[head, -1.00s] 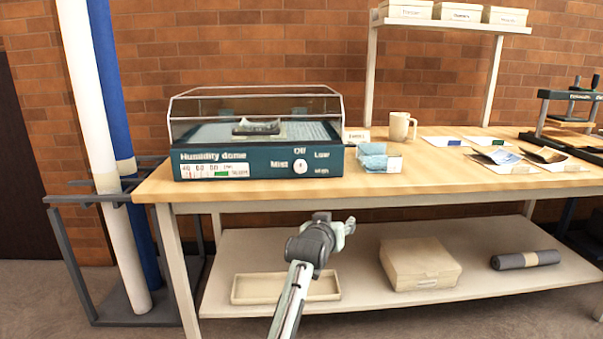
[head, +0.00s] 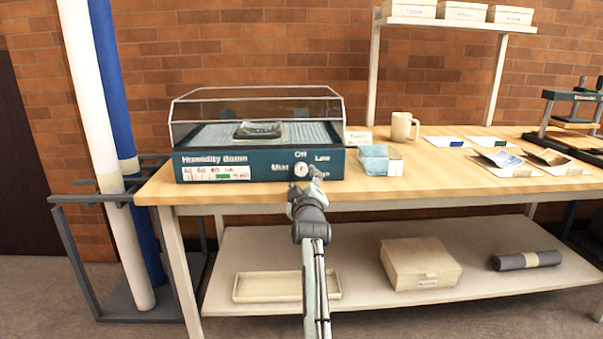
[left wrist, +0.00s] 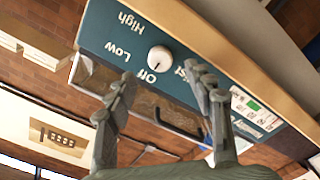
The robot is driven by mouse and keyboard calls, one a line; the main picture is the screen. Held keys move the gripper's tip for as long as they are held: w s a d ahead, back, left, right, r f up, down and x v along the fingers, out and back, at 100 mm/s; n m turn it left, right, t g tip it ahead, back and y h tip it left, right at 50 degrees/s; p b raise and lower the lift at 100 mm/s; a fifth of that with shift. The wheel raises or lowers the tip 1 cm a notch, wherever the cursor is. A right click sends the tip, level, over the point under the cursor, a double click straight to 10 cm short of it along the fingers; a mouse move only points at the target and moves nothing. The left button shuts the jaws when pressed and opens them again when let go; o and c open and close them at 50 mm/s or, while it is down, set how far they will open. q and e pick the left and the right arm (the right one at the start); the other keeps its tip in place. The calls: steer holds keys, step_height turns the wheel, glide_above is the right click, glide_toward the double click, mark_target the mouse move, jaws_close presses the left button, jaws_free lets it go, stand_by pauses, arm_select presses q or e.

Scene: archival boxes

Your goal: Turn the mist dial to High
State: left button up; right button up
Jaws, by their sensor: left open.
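The mist dial (head: 301,170) is a round white knob on the teal front of the humidity dome (head: 228,160), with Off, Low and High labels around it. In the left wrist view the dial (left wrist: 159,58) appears upside down, and a small mark on it seems to face Off. My left gripper (head: 304,187) is open in front of the panel, just below the dial in the head view. In the left wrist view its two fingers (left wrist: 163,88) stand apart with the dial seen between and beyond them; contact is not visible. My right gripper is not in view.
The table's front edge runs below the panel. A lower shelf holds a tray (head: 268,287) and a box (head: 420,264).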

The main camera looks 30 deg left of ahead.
mark_target(301, 171)
arm_select(q)
steer(key=x, duration=0.5)
steer(key=shift+w+a, duration=0.1)
steer(key=c, duration=1.2)
